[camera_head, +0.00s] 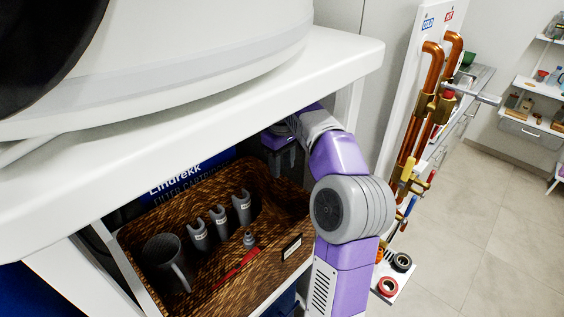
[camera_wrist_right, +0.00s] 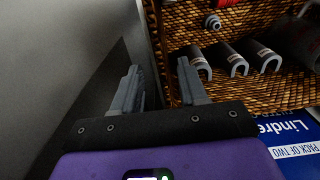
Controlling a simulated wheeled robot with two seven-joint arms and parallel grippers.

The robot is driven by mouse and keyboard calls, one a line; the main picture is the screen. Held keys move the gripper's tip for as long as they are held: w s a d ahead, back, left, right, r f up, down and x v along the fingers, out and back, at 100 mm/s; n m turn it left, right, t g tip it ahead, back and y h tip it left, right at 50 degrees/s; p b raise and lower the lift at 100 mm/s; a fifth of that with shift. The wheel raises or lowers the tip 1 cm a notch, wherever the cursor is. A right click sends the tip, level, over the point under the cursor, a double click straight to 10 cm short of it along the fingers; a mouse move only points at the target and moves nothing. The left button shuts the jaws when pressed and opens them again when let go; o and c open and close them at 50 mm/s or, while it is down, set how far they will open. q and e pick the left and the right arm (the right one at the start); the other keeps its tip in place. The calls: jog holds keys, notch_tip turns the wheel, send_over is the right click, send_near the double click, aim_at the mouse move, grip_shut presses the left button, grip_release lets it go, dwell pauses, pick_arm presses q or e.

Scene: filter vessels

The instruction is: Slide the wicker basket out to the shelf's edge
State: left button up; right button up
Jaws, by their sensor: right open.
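The brown wicker basket (camera_head: 283,200) sits on the shelf under the white top, with a label holder (camera_head: 292,247) on one side. It holds a grey mug (camera_head: 167,262), several grey clips (camera_head: 220,220) and a red-handled tool (camera_head: 238,268). My right gripper (camera_head: 284,165) is at the basket's far end, partly hidden under the white top. In the right wrist view, my right gripper (camera_wrist_right: 159,68) is open, its fingers close to the basket's wall (camera_wrist_right: 285,92). I cannot tell whether they touch it. My left gripper is not in view.
A blue Lindrekk filter cartridge box (camera_head: 190,176) stands behind the basket. The white top (camera_head: 345,62) hangs low over my arm. Copper pipes with valves (camera_head: 425,100) stand to the right. Tape rolls (camera_head: 388,286) lie at lower right. The floor beyond is clear.

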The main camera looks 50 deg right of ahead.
aim_at(282, 184)
notch_tip(282, 184, down, 8)
jog(key=shift+r+b, duration=0.2)
jog(key=shift+b, duration=0.85)
grip_shut()
dwell(0.8)
